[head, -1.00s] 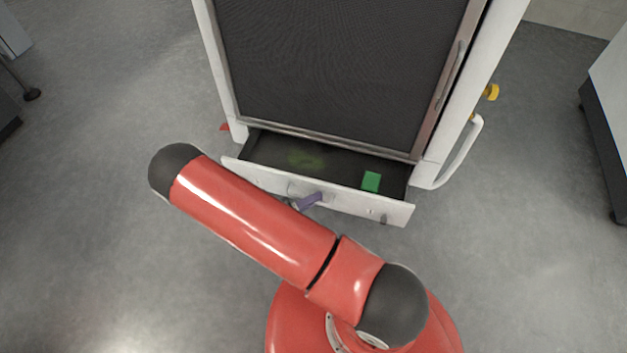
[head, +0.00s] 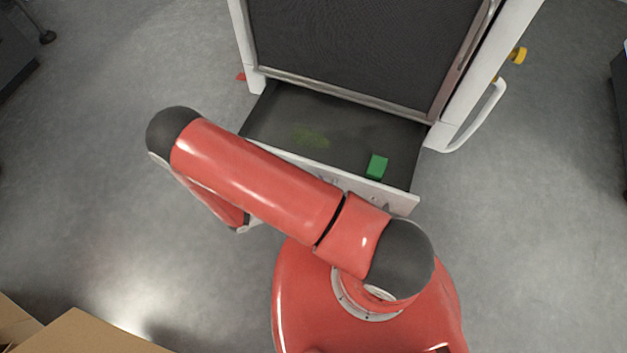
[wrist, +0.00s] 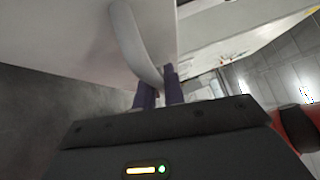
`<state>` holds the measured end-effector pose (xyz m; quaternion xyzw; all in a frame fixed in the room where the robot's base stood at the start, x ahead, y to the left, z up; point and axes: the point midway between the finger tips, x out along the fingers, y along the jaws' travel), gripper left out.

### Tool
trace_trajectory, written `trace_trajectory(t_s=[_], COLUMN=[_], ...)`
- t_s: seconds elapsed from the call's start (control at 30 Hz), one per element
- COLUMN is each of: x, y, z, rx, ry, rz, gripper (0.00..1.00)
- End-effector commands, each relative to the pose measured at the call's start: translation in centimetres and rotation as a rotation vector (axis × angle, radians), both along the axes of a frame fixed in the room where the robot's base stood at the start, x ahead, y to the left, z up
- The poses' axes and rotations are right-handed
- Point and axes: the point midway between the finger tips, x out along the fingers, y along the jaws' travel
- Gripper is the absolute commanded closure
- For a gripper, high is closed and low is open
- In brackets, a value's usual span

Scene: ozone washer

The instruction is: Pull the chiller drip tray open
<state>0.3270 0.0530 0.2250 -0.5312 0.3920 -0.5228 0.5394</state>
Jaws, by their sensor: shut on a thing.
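The chiller drip tray (head: 345,140) is a shallow dark drawer under the chiller (head: 360,55). It stands well out from the chiller, with a pale front panel (head: 400,202). A green block (head: 377,166) and a yellow-green stain (head: 311,137) are in it. In the wrist view my gripper (wrist: 160,85) has its purple fingers shut on the curved pale handle (wrist: 132,45) of the tray front. In the head view my red arm hides the gripper, the handle and part of the front panel.
A white curved bar (head: 484,120) and a yellow knob (head: 518,55) stick out on the chiller's right side. Cardboard boxes (head: 85,333) stand at the bottom left. The grey floor (head: 90,150) left of the tray is clear.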

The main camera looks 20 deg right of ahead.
Motion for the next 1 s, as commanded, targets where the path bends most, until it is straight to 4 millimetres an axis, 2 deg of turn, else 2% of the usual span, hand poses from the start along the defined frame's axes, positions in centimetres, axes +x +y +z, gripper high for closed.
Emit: trace_trajectory(t_s=[0.03, 0.07, 0.1, 0.37, 0.47, 0.8, 1.0], x=[0.1, 0.1, 0.1, 0.1, 0.0, -0.8, -1.1], y=[0.1, 0.1, 0.1, 0.1, 0.6, 6.0, 7.6], z=[-0.1, -0.1, 0.0, 0.0, -0.1, -0.9, -1.1], rx=[0.002, 0.002, 0.002, 0.001, 0.003, 0.004, 0.002], ry=[0.001, 0.001, 0.001, -0.001, -0.001, -0.001, 0.001], rz=[0.003, 0.003, 0.003, 0.001, 0.003, 0.004, 0.003], gripper=[1.0, 0.85, 0.8, 0.8, 0.8, 0.8, 0.8])
